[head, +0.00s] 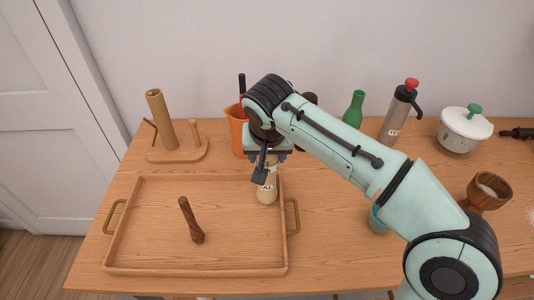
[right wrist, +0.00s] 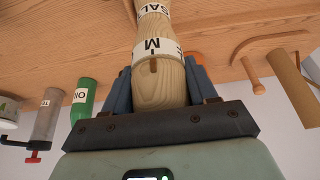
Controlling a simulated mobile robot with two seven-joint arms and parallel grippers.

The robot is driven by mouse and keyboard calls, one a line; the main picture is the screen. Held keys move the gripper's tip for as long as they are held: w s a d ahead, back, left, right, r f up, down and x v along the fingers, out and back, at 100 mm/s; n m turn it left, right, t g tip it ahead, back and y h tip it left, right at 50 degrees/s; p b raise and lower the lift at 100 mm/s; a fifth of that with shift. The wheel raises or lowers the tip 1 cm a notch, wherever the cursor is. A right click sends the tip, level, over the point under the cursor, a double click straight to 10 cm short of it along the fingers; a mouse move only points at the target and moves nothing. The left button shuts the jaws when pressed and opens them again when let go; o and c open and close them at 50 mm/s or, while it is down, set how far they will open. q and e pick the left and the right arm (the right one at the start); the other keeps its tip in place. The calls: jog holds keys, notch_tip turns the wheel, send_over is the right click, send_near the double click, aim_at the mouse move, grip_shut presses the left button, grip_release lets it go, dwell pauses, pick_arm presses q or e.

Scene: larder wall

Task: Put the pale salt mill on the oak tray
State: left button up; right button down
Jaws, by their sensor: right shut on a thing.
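The pale salt mill (head: 267,193) is light wood with a white label. My right gripper (head: 265,170) is shut on its upper part and holds it roughly upright over the right end of the oak tray (head: 140,269). I cannot tell whether its foot touches the tray floor. In the right wrist view the mill (right wrist: 160,80) sits between the two fingers (right wrist: 160,92), its label reading "SALT". The tray has a low rim and brass handles. My left gripper is not in view.
A dark wooden pestle-like piece (head: 191,220) is on the tray. Behind stand a wooden roll holder (head: 178,154) and an orange jug (head: 236,130). To the right are a green bottle (head: 354,108), a pump bottle (head: 397,115), a white pot (head: 463,130), a wooden bowl (head: 485,192) and a blue cup (head: 378,220).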

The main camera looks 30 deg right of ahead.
jog(key=shift+c, duration=1.6)
grip_release()
jog(key=shift+f, duration=0.15)
jog(key=shift+r, duration=0.25)
pick_arm(q)
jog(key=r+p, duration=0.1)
jog(key=p, duration=0.1)
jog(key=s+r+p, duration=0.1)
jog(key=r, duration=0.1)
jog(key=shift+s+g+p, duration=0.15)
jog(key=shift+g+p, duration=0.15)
jog(key=shift+p, duration=0.1)
pick_arm(e)
jog(key=v, duration=1.2)
jog(key=shift+f, duration=0.1)
